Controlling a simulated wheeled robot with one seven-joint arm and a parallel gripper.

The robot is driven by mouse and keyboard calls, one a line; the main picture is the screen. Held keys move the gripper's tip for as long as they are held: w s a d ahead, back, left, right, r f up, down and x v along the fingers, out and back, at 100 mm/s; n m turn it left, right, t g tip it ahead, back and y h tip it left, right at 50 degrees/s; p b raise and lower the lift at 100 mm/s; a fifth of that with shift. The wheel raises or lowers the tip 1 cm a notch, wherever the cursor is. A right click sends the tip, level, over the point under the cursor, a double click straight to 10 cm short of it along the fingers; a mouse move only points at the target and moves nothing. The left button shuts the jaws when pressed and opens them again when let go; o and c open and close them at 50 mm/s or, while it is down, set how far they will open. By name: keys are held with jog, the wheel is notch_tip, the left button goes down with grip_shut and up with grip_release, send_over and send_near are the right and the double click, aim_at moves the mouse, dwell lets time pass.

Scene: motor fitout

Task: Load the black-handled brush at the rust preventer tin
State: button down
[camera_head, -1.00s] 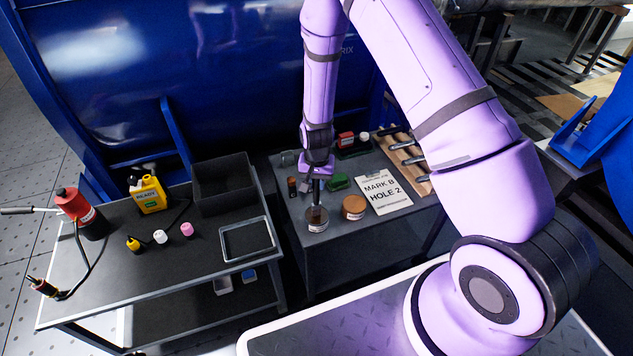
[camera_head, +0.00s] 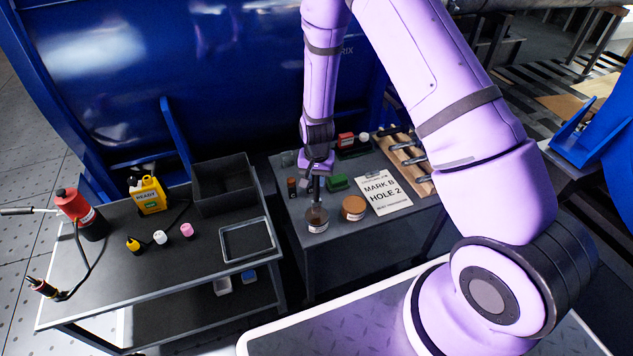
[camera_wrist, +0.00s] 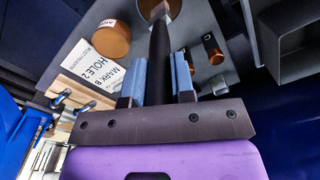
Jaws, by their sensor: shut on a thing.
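My gripper (camera_wrist: 159,82) is shut on the black handle of the brush (camera_wrist: 160,52), which stands between its two blue-grey finger pads in the wrist view. In the head view my gripper (camera_head: 317,178) is above the front of the right-hand cart, with the brush pointing down. The brush's lower end is over or inside an open-looking tin with dark contents (camera_head: 317,221). Whether the bristles touch the contents cannot be told. The tin also shows in part at the top of the wrist view (camera_wrist: 174,8). Its label is too small to read.
A brown-lidded tin (camera_head: 354,207) stands close to the right. A clipboard card reading "MARK B HOLE 2" (camera_head: 384,193), a green block (camera_head: 338,183) and a wooden rack (camera_head: 409,158) lie near. The left cart holds a black bin (camera_head: 223,185) and a yellow jug (camera_head: 150,196).

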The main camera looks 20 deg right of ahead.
jog(key=shift+r, duration=2.55)
